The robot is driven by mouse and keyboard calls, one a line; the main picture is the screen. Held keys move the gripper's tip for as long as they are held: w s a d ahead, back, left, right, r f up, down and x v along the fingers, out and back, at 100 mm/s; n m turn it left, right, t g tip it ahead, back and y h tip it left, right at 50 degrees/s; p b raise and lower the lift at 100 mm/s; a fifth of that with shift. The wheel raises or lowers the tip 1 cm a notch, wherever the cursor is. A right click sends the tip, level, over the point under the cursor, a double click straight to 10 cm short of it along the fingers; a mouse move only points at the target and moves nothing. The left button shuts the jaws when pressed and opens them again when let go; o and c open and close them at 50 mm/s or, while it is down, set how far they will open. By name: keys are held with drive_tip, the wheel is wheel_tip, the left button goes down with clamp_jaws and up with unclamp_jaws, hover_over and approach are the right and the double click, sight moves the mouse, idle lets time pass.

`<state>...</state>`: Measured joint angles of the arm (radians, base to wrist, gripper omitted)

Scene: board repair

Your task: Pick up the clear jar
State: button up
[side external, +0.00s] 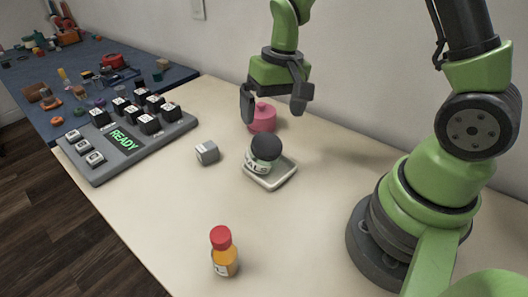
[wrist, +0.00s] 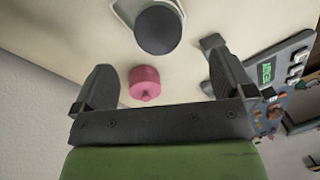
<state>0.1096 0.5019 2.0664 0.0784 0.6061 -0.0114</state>
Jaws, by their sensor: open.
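A small jar with a round dark lid (side external: 266,147) and a lettered label stands on a pale square dish (side external: 274,178) in the side external view. Its body is mostly hidden by the lid and label, so I cannot tell that it is clear. In the wrist view the dark lid (wrist: 158,30) shows from above, at the top. My gripper (side external: 273,104) is open and empty, raised above the table behind the jar, over the pink lidded pot (side external: 262,117). The pot (wrist: 145,83) shows between the fingers (wrist: 158,57) in the wrist view.
A small grey cube (side external: 207,153) lies left of the dish. An orange bottle with a red cap (side external: 223,252) stands at the front. A key panel reading READY (side external: 125,140) is at left, before a blue mat (side external: 180,74) with several small items. A wall runs behind.

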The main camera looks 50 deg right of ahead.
sight(270, 144)
drive_tip(key=f, duration=0.7)
drive_tip(key=w+f, duration=0.1)
drive_tip(key=f, duration=0.3)
drive_tip(key=shift+a, duration=0.35)
drive_tip(key=c, duration=0.9)
drive_tip(key=shift+o, duration=0.2)
wheel_tip(270, 144, up, 9)
drive_tip(key=shift+r+g, duration=0.3)
drive_tip(key=shift+s+g, duration=0.15)
drive_tip(key=shift+g, duration=0.15)
drive_tip(key=shift+s+g, duration=0.4)
drive_tip(key=shift+g, duration=0.7)
drive_tip(key=shift+d+f, duration=0.1)
drive_tip(key=shift+f, duration=0.25)
wheel_tip(270, 144, down, 9)
drive_tip(key=shift+f, duration=0.15)
